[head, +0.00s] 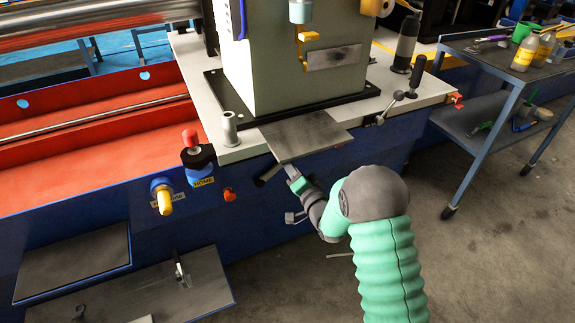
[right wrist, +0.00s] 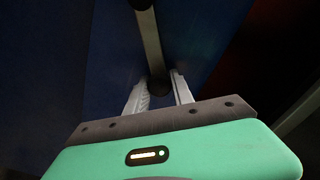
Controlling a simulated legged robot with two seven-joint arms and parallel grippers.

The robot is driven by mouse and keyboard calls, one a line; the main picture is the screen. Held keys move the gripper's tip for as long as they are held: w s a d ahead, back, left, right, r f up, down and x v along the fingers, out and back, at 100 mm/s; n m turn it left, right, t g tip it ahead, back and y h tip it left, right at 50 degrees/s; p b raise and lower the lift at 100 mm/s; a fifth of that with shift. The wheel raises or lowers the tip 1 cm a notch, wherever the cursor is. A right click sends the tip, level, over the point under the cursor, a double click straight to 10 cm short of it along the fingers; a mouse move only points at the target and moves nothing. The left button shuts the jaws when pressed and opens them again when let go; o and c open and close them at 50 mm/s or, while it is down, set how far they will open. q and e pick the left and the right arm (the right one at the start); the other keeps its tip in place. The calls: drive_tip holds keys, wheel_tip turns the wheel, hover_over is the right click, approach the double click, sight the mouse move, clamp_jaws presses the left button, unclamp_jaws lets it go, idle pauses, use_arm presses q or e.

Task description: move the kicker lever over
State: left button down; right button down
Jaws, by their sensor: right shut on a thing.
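The kicker lever shows in the right wrist view as a pale metal bar (right wrist: 147,38) with a dark rounded end (right wrist: 158,86). That end sits between the two light fingers of my right gripper (right wrist: 159,92), which is shut on it. In the head view my right gripper (head: 292,176) is at the front of the blue machine bed, just below the overhanging grey plate (head: 305,136). The fingers and the lever are small there, and the plate may hide part of the lever. My left gripper is not in view.
A red-knobbed control (head: 190,138) with a HOME label and a yellow-tipped knob (head: 165,200) stand to the left. A ball-ended lever (head: 390,107) is to the right of the plate. A blue cart (head: 480,62) with bottles stands further right. Bare floor lies in front.

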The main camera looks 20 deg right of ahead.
drive_tip(key=shift+d+f, duration=0.1)
drive_tip(key=shift+f, duration=0.05)
drive_tip(key=c, duration=1.1)
unclamp_jaws()
drive_tip(key=s+p, duration=0.1)
drive_tip(key=s, duration=0.4)
drive_tip(key=s+p, duration=0.2)
drive_tip(key=s, duration=0.4)
drive_tip(key=s+p, duration=0.2)
drive_tip(key=s, duration=0.4)
drive_tip(key=shift+d, duration=0.3)
drive_tip(key=shift+w, duration=0.15)
